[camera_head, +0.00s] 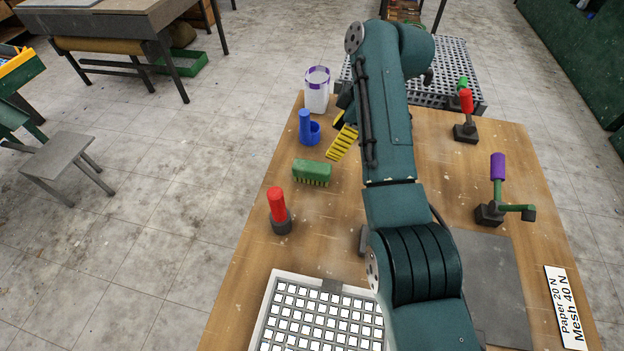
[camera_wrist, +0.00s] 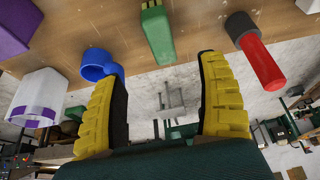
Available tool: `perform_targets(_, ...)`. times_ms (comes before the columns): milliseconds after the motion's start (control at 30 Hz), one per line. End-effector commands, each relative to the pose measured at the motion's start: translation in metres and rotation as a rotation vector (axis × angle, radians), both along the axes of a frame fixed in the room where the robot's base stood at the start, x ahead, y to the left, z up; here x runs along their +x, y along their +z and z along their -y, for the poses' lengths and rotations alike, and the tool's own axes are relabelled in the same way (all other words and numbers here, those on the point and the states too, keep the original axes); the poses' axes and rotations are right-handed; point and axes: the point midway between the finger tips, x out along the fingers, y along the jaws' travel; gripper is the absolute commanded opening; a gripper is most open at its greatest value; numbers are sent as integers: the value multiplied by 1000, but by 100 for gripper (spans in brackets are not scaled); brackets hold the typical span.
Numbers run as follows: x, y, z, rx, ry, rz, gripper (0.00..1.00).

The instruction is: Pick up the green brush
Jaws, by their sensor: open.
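The green brush (camera_head: 312,172) is a green block with bristles along its lower edge, resting on the wooden table left of my arm. In the wrist view the green brush (camera_wrist: 157,33) shows at the top, above and between my fingers. My gripper (camera_head: 338,147) is just behind and to the right of the brush, with yellow ridged fingers. In the wrist view my gripper (camera_wrist: 161,68) has its fingers spread wide with nothing between them. The arm hides part of the gripper in the head view.
A blue holder (camera_head: 308,130) and a white-purple container (camera_head: 317,90) stand behind the brush. A red-handled tool (camera_head: 278,210) stands in front of it. A white grid tray (camera_head: 262,318) lies at the near edge.

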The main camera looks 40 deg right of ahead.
Motion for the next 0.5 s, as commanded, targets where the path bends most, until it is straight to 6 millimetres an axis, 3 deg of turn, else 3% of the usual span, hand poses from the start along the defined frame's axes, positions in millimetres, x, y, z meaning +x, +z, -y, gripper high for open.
perform_targets(33, 4, -15, -4, 3, 2, -3, 74)
perform_targets(300, 24, -73, -17, 2, 2, -4, 74)
perform_targets(500, 32, -92, -21, 0, 1, -1, 74)
